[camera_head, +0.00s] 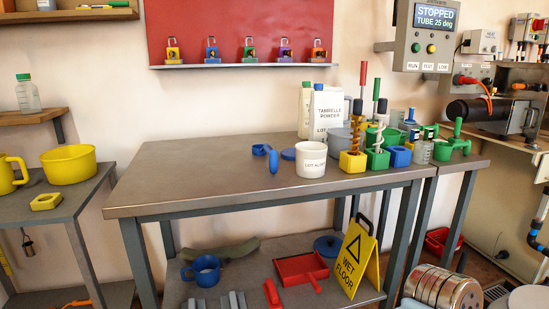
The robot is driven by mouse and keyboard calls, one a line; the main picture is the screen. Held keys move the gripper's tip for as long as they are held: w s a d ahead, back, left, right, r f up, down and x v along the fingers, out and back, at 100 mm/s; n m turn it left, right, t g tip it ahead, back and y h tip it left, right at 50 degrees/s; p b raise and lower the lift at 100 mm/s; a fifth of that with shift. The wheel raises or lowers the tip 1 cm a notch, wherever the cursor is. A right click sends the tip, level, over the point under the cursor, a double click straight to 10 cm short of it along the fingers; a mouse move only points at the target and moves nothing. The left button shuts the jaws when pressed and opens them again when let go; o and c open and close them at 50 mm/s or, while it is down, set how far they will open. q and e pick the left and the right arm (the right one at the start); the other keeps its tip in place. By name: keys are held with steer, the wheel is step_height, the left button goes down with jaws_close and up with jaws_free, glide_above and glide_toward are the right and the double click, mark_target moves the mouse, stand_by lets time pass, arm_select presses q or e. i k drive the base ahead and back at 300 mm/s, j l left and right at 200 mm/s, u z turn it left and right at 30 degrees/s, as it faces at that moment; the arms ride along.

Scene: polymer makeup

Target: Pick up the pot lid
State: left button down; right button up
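No thing is clearly marked as the pot lid. A round blue lid-like disc (328,246) with what looks like a knob lies on the lower shelf, partly hidden by the yellow sign. A flat blue disc (288,154) lies on the tabletop just left of a white labelled pot (311,162). The pot's mouth faces up and looks uncovered. Neither of my grippers is in view.
The grey table (190,175) is bare on its left half; bottles, tools and coloured blocks crowd its right. A yellow wet-floor sign (356,262) leans by the lower shelf. A red dustpan (300,268) and blue mug (202,271) lie there.

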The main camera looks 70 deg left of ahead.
mark_target(289, 153)
steer(key=k+u, duration=0.25)
steer(key=u, duration=0.15)
steer(key=k+j+u, duration=0.15)
steer(key=u, duration=0.25)
steer(key=k+j+u, duration=0.2)
steer(key=u, duration=0.95)
